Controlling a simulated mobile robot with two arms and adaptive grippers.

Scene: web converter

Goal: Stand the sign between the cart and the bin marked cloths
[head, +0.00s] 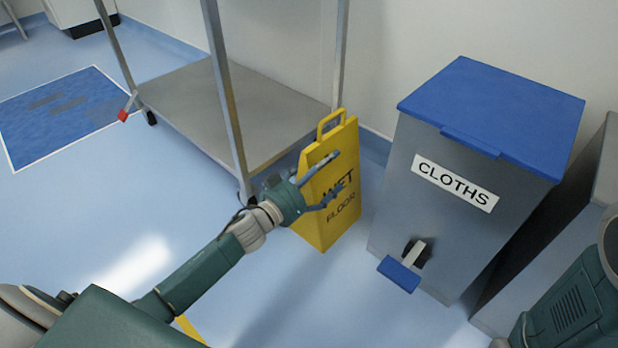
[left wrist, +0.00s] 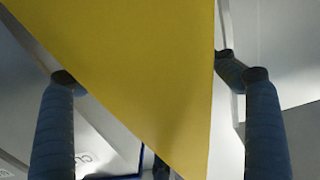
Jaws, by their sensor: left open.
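The yellow wet floor sign (head: 318,222) stands upright on the floor between the metal cart (head: 190,98) and the grey bin marked cloths (head: 400,190). The bin has a blue lid and a blue pedal. My left gripper (head: 336,174) is open at the sign, with its fingers in front of the lettered face. In the left wrist view the sign's yellow panel (left wrist: 150,60) fills the middle, with open fingers (left wrist: 160,80) to either side. I cannot tell whether they touch it. My right gripper is out of view.
Another grey cabinet or bin (head: 548,250) stands right of the cloths bin. A blue floor mat (head: 60,115) lies at the left, and a red-tipped cart brake (head: 124,114) sticks out near it. A yellow strip (head: 188,328) shows beside my arm.

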